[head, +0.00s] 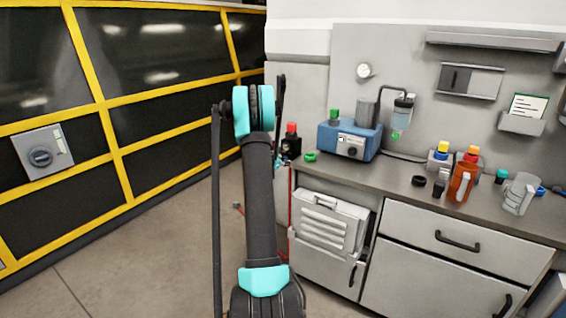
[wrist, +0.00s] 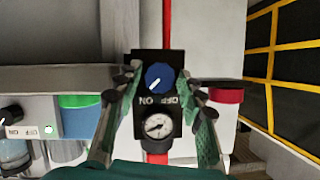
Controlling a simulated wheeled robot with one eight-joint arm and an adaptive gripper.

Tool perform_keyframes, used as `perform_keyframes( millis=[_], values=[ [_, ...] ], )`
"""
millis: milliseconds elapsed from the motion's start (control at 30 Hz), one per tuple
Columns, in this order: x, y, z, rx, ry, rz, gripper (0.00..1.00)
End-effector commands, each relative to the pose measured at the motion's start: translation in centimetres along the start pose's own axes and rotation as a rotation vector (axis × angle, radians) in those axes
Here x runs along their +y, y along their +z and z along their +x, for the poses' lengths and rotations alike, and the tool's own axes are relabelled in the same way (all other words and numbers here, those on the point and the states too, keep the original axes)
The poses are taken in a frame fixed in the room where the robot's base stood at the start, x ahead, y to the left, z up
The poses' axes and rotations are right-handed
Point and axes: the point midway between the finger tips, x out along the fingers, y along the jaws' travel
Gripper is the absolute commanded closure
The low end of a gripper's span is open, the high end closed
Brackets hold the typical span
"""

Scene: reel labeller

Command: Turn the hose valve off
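The hose valve is a black block with a round blue knob (wrist: 160,77), seen upside down in the wrist view. The white pointer on the knob points to the lower left, toward the ON mark. The OFF mark is at the lower right. A round pressure gauge (wrist: 158,126) sits below the knob in the picture. My gripper (wrist: 160,82) is open, with one dark green finger on each side of the valve. The fingers look apart from the knob; how near they are in depth I cannot tell. In the head view my arm mostly hides the gripper.
A red hose (wrist: 166,25) runs along the valve's line. The counter (head: 400,184) holds a blue device (head: 350,140) and several bottles. Yellow-framed dark panels (head: 160,85) are at left.

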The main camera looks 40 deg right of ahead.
Motion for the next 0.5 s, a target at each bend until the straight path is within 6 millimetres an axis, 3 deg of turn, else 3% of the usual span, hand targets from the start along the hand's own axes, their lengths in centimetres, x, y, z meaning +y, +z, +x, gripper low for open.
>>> perform_keyframes(
  millis=[300,500],
  values=[
    [0.01,-0.01,0.28,0.000,0.000,-0.001,0.61],
    [0.01,-0.02,0.27,0.000,0.000,-0.001,0.84]
  ],
)
